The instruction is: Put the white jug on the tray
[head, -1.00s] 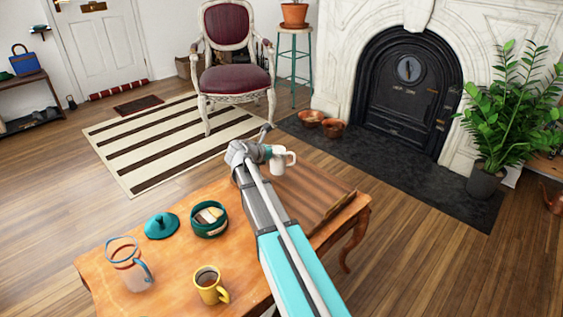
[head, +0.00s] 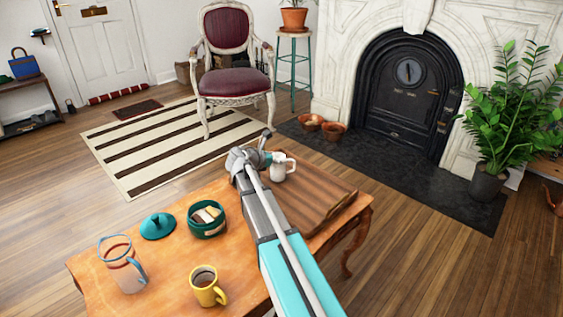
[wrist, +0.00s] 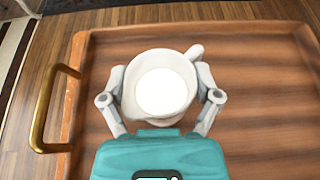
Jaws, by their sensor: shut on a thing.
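The white jug (head: 281,168) is at the far side of the table, over the wooden tray (head: 318,205). In the wrist view the jug (wrist: 161,84) is upright, seen from above with its round mouth showing and its handle pointing to the upper right. My gripper (wrist: 160,98) is shut on the jug, one finger on each side. In the head view my arm partly hides the gripper (head: 268,162). The tray (wrist: 255,75) spreads beneath the jug, with a brass handle at its left end. Whether the jug's base touches the tray I cannot tell.
On the table (head: 170,270) stand a yellow mug (head: 207,288), a glass pitcher (head: 124,268), a green bowl (head: 206,220) with things inside and its teal lid (head: 158,226). The tray's right part is bare.

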